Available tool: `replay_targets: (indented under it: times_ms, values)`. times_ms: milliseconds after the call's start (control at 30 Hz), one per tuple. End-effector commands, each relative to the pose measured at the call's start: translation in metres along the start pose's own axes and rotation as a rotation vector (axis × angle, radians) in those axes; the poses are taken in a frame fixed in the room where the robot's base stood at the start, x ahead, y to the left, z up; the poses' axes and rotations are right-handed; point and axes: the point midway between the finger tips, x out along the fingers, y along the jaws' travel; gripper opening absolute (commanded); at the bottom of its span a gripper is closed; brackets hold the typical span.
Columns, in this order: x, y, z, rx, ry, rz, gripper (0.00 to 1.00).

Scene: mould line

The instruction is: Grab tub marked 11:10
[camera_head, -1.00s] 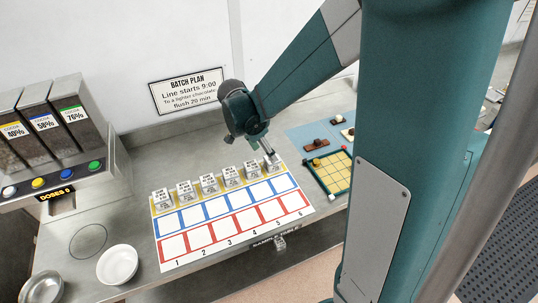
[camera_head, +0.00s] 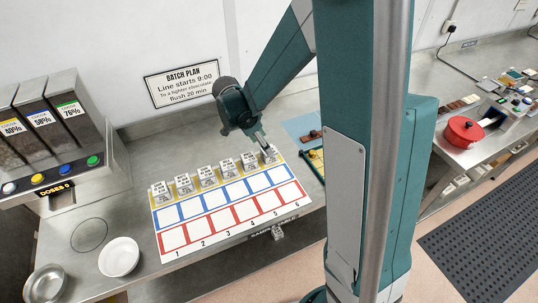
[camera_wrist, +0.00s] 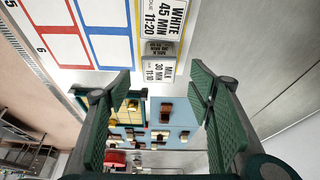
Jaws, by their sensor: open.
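The tub marked 11:10 (camera_wrist: 158,72) has a white label reading MILK 30 MIN 11:10 in the wrist view. In the head view it appears to be the rightmost tub (camera_head: 270,157) of the row, by column 6. My gripper (camera_wrist: 160,86) is open and empty, its green pads to either side of this tub's line. In the head view my gripper (camera_head: 264,143) is right at the rightmost tub; contact cannot be told. The tub marked WHITE 45 MIN 11:20 (camera_wrist: 163,20) stands beside it.
Several more labelled tubs (camera_head: 206,177) stand leftward along the numbered sheet (camera_head: 222,233). A blue mat (camera_head: 301,126) with moulds lies to the right, beyond the gripper. A white bowl (camera_head: 118,256), a metal bowl (camera_head: 45,284) and a dispenser (camera_head: 60,150) are at left.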

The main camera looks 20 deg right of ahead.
Motion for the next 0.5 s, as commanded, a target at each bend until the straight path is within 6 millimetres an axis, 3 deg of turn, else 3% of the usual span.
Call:
replay_targets:
  times_ms: [200,500]
  values:
    - [0.013,0.000,0.000,0.000,0.000,0.000,0.52]
    - [0.014,0.000,0.000,0.000,0.000,0.000,0.52]
